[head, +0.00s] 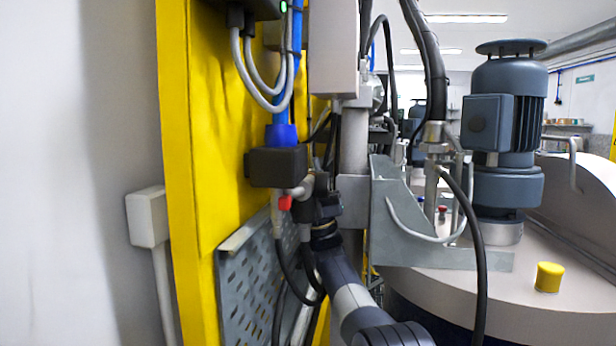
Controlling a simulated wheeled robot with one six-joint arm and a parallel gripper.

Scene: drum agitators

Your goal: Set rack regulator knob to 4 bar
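A dark block-shaped unit (276,167) is mounted on the yellow rack panel (200,170), left of centre. A wider blue collar (281,135) sits on its top, with a blue pipe running up from it. A small red part (285,203) shows just below the block. I cannot tell for sure which part is the regulator knob, and no pressure scale can be read. My arm rises from the bottom, and my gripper (308,197) is just below and right of the block, near the red part. Its fingers are dark and blend into the fittings, so their opening and any contact are unclear.
Grey and black hoses hang around the rack. A perforated metal plate (255,285) is below the block. A grey bracket (420,225) and a drum lid with a blue-grey motor (505,130) and yellow cap (549,277) stand right. A wall box (147,216) is left.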

